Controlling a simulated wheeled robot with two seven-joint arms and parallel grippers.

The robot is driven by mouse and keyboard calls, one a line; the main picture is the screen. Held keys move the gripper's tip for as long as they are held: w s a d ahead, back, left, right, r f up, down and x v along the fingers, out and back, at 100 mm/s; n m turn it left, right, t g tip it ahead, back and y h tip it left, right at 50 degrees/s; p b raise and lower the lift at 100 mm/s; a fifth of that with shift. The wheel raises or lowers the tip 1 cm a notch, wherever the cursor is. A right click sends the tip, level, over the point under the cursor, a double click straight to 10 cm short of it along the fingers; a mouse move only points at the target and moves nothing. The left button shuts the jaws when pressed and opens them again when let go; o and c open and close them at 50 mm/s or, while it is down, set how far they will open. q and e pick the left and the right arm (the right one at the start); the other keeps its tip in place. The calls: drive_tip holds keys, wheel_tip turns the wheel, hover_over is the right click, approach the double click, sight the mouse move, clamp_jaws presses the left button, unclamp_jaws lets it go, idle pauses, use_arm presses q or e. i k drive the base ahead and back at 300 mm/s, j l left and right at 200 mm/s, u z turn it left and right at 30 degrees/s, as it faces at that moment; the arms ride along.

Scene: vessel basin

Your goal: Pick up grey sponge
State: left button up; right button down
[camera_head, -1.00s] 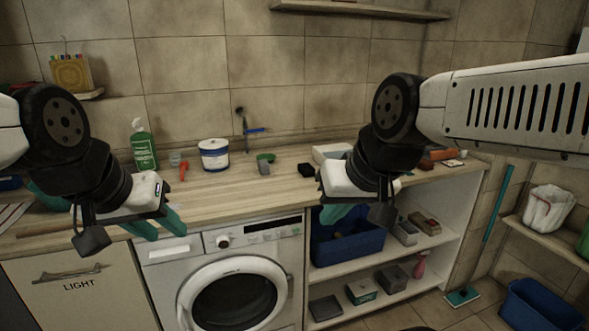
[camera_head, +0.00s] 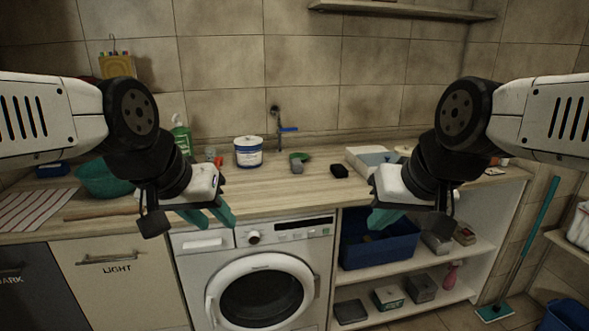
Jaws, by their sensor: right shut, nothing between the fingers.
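A small grey block (camera_head: 297,167) stands on the worktop beside a green piece, below the tap; it may be the grey sponge, but it is too small to be sure. A black block (camera_head: 339,171) lies to its right. My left gripper (camera_head: 208,217) hangs in front of the worktop's front edge, above the washing machine, with its teal fingers apart and empty. My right gripper (camera_head: 382,219) hangs in front of the blue bin, with its teal fingers together and empty. Neither gripper touches anything on the worktop.
A white tub (camera_head: 248,152), a green bottle (camera_head: 181,136) and a pale box (camera_head: 368,158) stand along the back of the worktop (camera_head: 270,195). The shelf below holds a blue bin (camera_head: 385,249) and several greyish blocks (camera_head: 421,289). The middle front of the worktop is clear.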

sight(296, 166)
drive_tip(key=i+l+u, duration=0.1)
drive_tip(key=u, duration=0.35)
drive_tip(key=i+l+u, duration=0.15)
drive_tip(key=u, duration=0.35)
drive_tip(key=i+l+u, duration=0.1)
drive_tip(key=l, duration=0.25)
drive_tip(key=i+l, duration=0.3)
drive_tip(key=i+l+u, duration=0.15)
drive_tip(key=l, duration=0.25)
drive_tip(key=i+l+u, duration=0.1)
drive_tip(key=l, duration=0.3)
drive_tip(key=i, duration=0.1)
